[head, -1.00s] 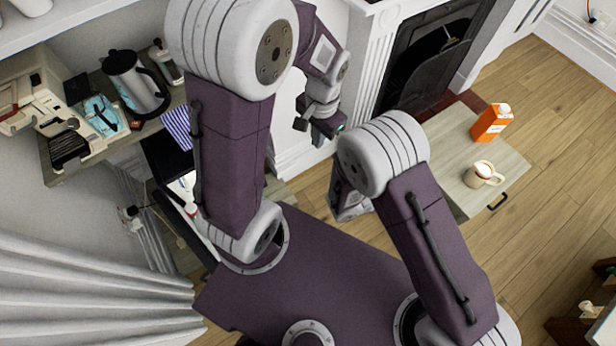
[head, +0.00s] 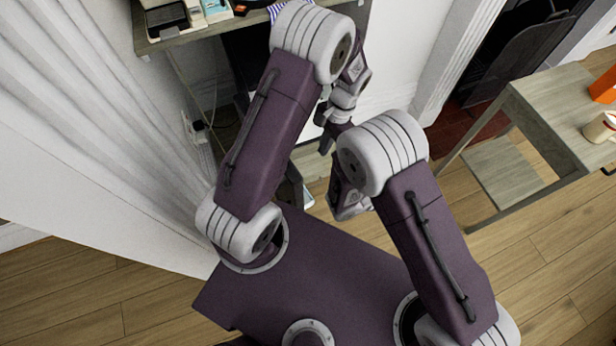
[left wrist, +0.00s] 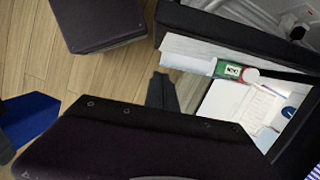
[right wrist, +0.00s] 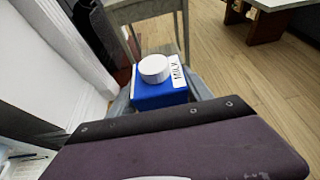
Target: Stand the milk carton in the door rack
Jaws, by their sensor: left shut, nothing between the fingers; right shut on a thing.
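The milk carton (right wrist: 160,95) is blue with a white cap and a MILK label. My right gripper (right wrist: 165,100) is shut on it, fingers at its sides; the head view hides this behind my arm. A blue block at the left edge of the left wrist view (left wrist: 30,118) looks like the same carton. My left gripper (head: 332,138) is shut and empty; it shows dark in the left wrist view (left wrist: 163,95). Beyond it is a dark-edged white compartment (left wrist: 190,55) holding a small green item (left wrist: 230,70). I cannot tell whether this is the door rack.
A shelf (head: 190,38) with appliances stands at the back left, a white curtain (head: 150,130) left of me. A side table (head: 545,110) at the right bears an orange carton (head: 604,87) and a mug (head: 600,127). Wood floor is clear at lower right.

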